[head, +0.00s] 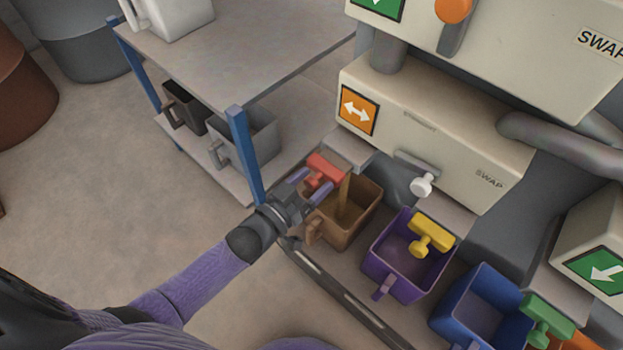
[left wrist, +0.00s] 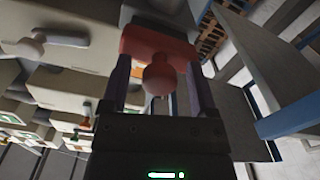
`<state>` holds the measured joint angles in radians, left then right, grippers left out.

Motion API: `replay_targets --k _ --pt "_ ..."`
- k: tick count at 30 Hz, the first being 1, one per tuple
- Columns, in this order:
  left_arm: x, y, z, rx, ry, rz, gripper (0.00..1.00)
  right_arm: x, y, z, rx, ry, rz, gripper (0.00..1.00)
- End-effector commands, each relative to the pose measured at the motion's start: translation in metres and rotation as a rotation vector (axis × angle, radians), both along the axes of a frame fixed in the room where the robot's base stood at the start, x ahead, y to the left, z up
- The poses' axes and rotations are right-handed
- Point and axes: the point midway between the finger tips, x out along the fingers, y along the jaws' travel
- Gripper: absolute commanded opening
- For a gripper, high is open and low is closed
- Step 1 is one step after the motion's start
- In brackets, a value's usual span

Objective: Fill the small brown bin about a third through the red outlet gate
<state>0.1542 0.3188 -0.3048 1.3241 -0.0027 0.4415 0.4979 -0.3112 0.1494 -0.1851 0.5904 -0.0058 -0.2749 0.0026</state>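The small brown bin (head: 362,228) stands under the red outlet at the left end of the row. A thin brown stream (head: 343,196) falls into it, and brown material shows inside; its exact level is hard to tell. The red outlet gate (head: 325,167) is at the bin's far left side, and its round knob also shows in the left wrist view (left wrist: 158,75). My left gripper (head: 311,185) is at the gate, with one finger on each side of the knob. In the left wrist view gaps show between knob and fingers. My right gripper is not in view.
A purple bin (head: 382,262) under a yellow gate (head: 431,236) and a blue bin (head: 450,308) by a green gate (head: 546,318) stand to the right. A rail (head: 345,293) runs along the front. A blue-legged table (head: 238,50) stands at left.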

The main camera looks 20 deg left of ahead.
Motion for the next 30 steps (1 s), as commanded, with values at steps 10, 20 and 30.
replay_targets --k 10,20,30 --pt "-0.008 0.003 0.003 -0.001 -0.002 0.0 0.78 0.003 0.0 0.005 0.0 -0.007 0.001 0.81" --pt "-0.081 0.029 0.004 0.0 -0.001 0.0 0.78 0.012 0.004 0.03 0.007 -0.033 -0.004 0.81" --pt "-0.093 0.034 0.0 0.0 -0.001 0.0 0.78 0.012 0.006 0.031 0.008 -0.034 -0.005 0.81"
